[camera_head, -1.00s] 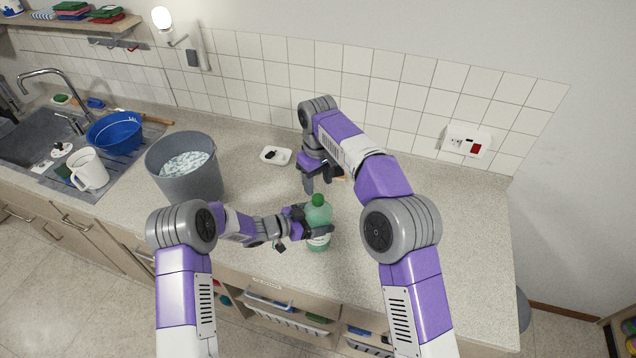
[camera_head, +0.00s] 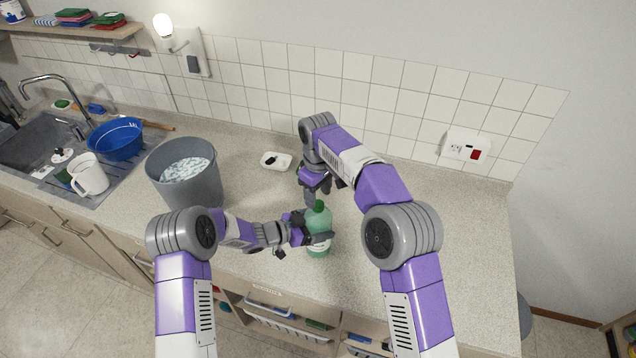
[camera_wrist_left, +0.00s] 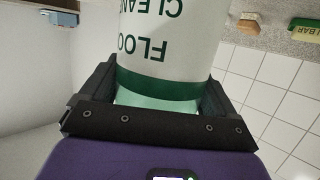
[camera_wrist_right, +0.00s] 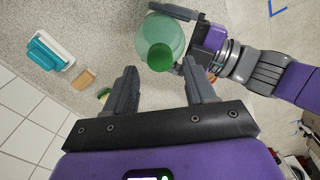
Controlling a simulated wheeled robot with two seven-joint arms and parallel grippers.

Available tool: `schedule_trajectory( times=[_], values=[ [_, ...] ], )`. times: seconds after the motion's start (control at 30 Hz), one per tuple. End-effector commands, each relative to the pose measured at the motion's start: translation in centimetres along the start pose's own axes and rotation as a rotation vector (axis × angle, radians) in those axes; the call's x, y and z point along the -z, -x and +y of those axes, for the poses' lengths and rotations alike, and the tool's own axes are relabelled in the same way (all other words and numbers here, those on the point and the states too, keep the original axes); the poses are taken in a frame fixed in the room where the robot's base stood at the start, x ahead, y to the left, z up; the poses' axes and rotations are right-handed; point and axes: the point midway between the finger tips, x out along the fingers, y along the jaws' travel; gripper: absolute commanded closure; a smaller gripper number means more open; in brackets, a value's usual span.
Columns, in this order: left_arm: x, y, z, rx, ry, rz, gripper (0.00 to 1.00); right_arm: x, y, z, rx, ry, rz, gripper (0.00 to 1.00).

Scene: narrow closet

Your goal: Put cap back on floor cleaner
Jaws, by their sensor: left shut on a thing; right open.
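The floor cleaner bottle (camera_head: 319,249), translucent green with a white label, stands upright on the worktop near its front edge. My left gripper (camera_head: 317,231) is shut around its body from the left; in the left wrist view the label (camera_wrist_left: 165,40) shows between the jaws. A green cap (camera_head: 319,205) is at the bottle's top; I cannot tell whether it is fastened. My right gripper (camera_head: 317,194) is open and empty, just behind the bottle top. In the right wrist view the cap (camera_wrist_right: 160,57) appears beyond and between the open fingertips.
A grey bucket (camera_head: 190,190) of foamy water stands left of the arms. A white dish (camera_head: 284,164) with a dark item lies behind. A white jug (camera_head: 90,178) and blue basin (camera_head: 118,142) are by the sink. The worktop on the right is clear.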

Motion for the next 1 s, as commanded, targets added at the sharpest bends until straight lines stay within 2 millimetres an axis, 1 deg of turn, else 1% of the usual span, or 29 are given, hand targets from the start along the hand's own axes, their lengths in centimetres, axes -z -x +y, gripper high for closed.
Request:
schedule_trajectory(
  times=[0.03,0.1,0.23,0.37,0.6,0.93,0.97,1.0],
  values=[
    [0.1,0.0,0.0,0.000,0.000,0.001,0.96,-0.1,-0.8,0.0,0.002,0.000,-0.003,0.45],
    [0.1,0.0,0.0,0.000,0.000,0.001,0.96,-0.1,-1.7,0.0,0.001,0.000,-0.003,0.45],
    [0.1,0.0,0.0,0.000,0.000,0.001,0.96,-0.1,-2.7,0.0,0.001,-0.001,-0.002,0.45],
    [0.1,0.0,0.0,0.000,0.000,0.001,0.96,0.0,-3.1,0.0,0.000,-0.001,0.001,0.45],
    [0.1,0.0,0.0,0.000,-0.001,0.001,0.96,0.0,-3.2,0.0,0.000,-0.001,0.000,0.45],
    [0.1,0.0,0.0,0.000,-0.001,0.001,0.96,0.0,-3.1,0.0,0.000,-0.001,0.000,0.96],
    [0.1,0.0,0.0,0.000,-0.001,0.001,0.96,0.0,-3.1,0.0,0.000,-0.001,0.001,1.00],
    [0.1,0.0,0.0,0.000,-0.001,0.001,0.96,0.0,-3.1,0.0,0.000,-0.001,0.000,1.00]
  ],
)
